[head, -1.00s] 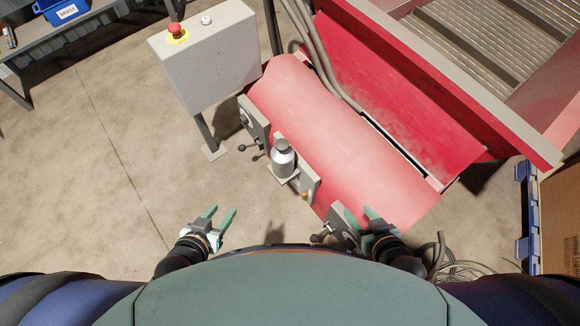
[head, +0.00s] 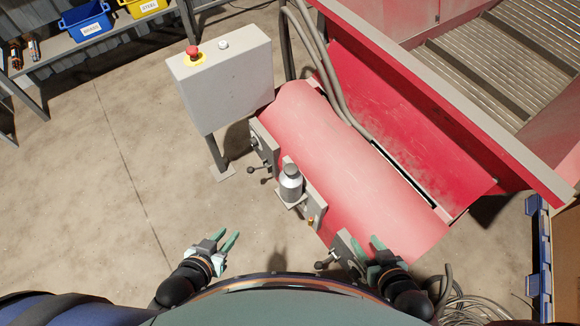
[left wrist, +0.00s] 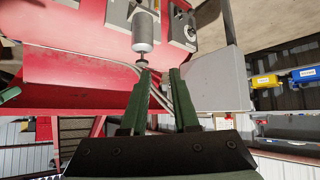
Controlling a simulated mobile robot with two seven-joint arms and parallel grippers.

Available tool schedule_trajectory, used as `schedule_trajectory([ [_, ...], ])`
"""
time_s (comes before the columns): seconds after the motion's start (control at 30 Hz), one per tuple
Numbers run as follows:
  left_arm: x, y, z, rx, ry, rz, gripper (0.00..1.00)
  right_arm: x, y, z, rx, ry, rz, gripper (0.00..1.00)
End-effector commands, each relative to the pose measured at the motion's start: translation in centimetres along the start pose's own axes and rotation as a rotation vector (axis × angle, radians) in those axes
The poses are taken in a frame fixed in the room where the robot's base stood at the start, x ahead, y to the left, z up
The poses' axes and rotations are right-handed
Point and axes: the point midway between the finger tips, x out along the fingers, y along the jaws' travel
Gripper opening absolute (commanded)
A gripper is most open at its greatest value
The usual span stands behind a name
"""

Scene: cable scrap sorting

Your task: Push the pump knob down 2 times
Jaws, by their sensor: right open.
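The pump is a grey metal cylinder (head: 289,188) standing upright on a small bracket at the near side of the red machine. Its dark round knob (head: 291,170) is on top. The cylinder (left wrist: 147,32) and the knob (left wrist: 142,58) also show, upside down, in the left wrist view, beyond the fingertips. My left gripper (head: 225,240) is open and empty, to the left of and nearer than the pump, not touching it. Its two green fingers (left wrist: 160,72) stand apart in the wrist view. My right gripper (head: 368,246) is open and empty, right of the pump by the machine's near right corner.
The red machine (head: 370,185) fills the middle right. A grey control box (head: 222,80) with a red button stands behind left. Black-knobbed levers (head: 327,264) stick out beside the pump. Coiled cable (head: 470,308) lies at lower right. The floor left of the pump is clear.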

Motion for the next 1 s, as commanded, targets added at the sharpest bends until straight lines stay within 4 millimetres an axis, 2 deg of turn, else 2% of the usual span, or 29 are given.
schedule_trajectory([
  [0.03, 0.0, 0.0, 0.01, 0.0, 0.0, 0.0, 0.22, 0.0, 0.0, 0.0, 0.0, 0.0, 0.0, 0.5],
  [0.23, 0.0, 0.01, 0.01, 0.0, 0.0, 0.0, 0.0, 0.0, 0.0, 0.0, 0.0, 0.0, 0.0, 0.5],
  [1.0, 0.0, 0.01, 0.02, 0.0, 0.0, 0.0, 0.0, 0.0, 0.0, 0.0, 0.0, 0.0, 0.0, 0.5],
])
